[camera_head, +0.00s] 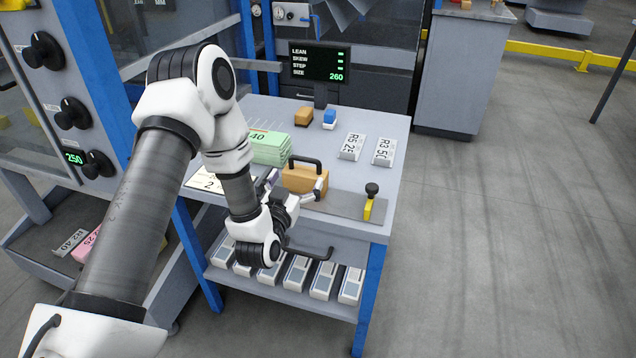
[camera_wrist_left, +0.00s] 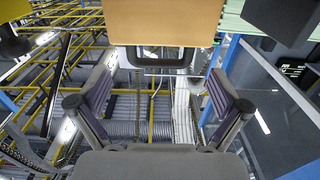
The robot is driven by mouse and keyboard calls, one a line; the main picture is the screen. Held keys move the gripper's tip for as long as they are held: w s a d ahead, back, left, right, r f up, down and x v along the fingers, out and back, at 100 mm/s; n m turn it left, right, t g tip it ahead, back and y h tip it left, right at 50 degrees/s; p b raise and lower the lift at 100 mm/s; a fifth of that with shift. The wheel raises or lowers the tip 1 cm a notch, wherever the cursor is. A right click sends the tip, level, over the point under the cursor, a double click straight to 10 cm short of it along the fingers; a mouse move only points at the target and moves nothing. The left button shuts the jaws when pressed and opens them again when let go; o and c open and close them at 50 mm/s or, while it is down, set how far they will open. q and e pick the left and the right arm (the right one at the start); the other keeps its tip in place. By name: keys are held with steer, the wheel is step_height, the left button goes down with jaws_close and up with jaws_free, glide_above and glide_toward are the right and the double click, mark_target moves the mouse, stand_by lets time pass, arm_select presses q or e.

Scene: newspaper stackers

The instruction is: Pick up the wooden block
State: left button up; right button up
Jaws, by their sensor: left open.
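The wooden block (camera_head: 303,180) is tan-orange with a black handle on top, and sits near the front of the grey table (camera_head: 392,130). In the left wrist view the block (camera_wrist_left: 165,25) fills the top middle, with the dark handle loop (camera_wrist_left: 160,58) just below it. My left gripper (camera_head: 297,190) is at the block's near side, fingers apart, partly in front of it. In the left wrist view my left gripper (camera_wrist_left: 160,105) shows its two fingers spread either side, with nothing between the pads. I cannot tell whether a finger touches the block. My right gripper is not in view.
A green stack (camera_head: 270,150) stands just behind the block. A yellow lever with a black knob (camera_head: 370,200) is to its right. Two labelled bundles (camera_head: 352,147), small brown and blue pieces, and a display (camera_head: 320,63) are farther back. Several bundles lie on the lower shelf.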

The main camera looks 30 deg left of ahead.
mark_target(304, 173)
arm_select(q)
steer(key=x, duration=0.4)
steer(key=shift+w+f, duration=0.15)
steer(key=shift+w, duration=0.25)
steer(key=c, duration=1.1)
